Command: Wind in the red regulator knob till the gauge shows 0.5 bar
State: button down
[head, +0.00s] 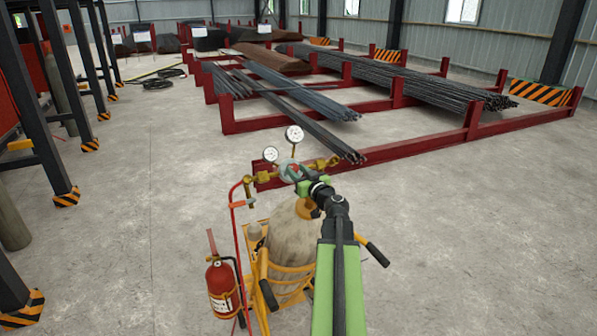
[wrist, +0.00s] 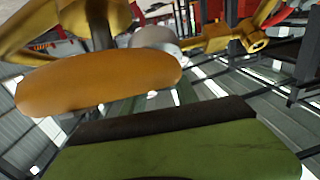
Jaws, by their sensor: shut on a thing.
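A brass regulator (head: 320,163) with two round white gauges sits on top of a gas cylinder (head: 285,232). The upper gauge (head: 294,133) and the lower left gauge (head: 270,154) face me, but their needles are too small to read. My gripper (head: 292,174) is at the front of the regulator, its green jaws shut around the place of the red knob. The knob itself is hidden by the jaws. In the wrist view a green jaw with a dark pad (wrist: 165,120) fills the bottom, and an orange handwheel (wrist: 100,83) is close beside it.
The cylinder stands on a yellow trolley (head: 262,275) with black handles. A red hose (head: 234,215) hangs at its left, beside a fire extinguisher (head: 221,285). A red rack (head: 400,120) with rebar bundles stands behind.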

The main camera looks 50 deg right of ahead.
jog(key=shift+a+m+h, duration=0.15)
jog(key=shift+m+h, duration=0.15)
jog(key=shift+m, duration=0.2)
jog(key=shift+m+g+h, duration=0.4)
jog(key=shift+m+h, duration=0.3)
jog(key=shift+m, duration=0.4)
jog(key=c, duration=0.9)
grip_release()
jog(key=shift+w, duration=0.1)
